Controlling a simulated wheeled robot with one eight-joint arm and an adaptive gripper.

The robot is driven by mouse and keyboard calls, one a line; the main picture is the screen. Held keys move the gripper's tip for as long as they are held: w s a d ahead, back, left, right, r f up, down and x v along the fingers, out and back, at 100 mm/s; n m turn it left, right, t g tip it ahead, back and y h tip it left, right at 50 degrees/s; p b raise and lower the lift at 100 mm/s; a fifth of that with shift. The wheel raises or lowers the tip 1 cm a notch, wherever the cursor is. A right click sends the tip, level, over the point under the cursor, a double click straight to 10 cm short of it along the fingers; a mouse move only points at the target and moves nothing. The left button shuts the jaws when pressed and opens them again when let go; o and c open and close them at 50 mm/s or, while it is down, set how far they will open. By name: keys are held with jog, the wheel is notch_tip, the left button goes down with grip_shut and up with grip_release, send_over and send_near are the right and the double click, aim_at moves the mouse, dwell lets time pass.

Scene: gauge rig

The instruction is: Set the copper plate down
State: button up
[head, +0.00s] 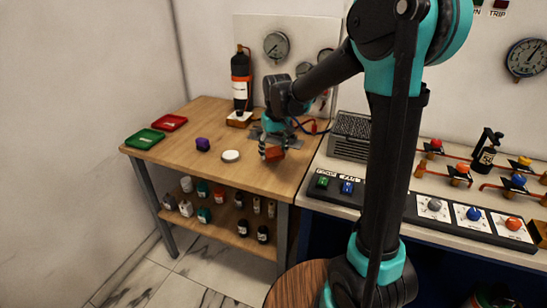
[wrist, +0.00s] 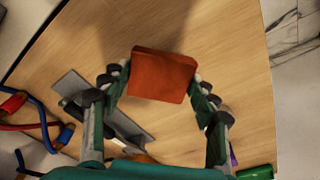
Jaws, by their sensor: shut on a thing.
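The copper plate (wrist: 163,76) is an orange-brown block between the fingertips of my gripper (wrist: 162,84), which is shut on it. In the head view the plate (head: 273,154) shows under my gripper (head: 271,148), over the right part of the wooden table (head: 185,146). In the wrist view bare wood lies behind the plate, with a dark shadow near it. I cannot tell whether its underside touches the table.
A grey metal bracket (wrist: 127,127) lies close by, with red and blue hoses (wrist: 35,126) at left in the wrist view. A white disc (head: 230,156), a purple block (head: 203,144), and green (head: 146,138) and red (head: 170,122) trays stand further left. A banded cylinder (head: 241,82) stands behind.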

aim_at(274, 152)
jog(key=shift+f, duration=1.45)
jog(key=shift+f, duration=0.1)
jog(key=o, duration=1.5)
jog(key=r, duration=0.4)
jog(key=s+r, duration=0.1)
jog(key=r, duration=0.7)
jog(key=shift+s+d, duration=0.15)
jog(key=shift+d, duration=0.15)
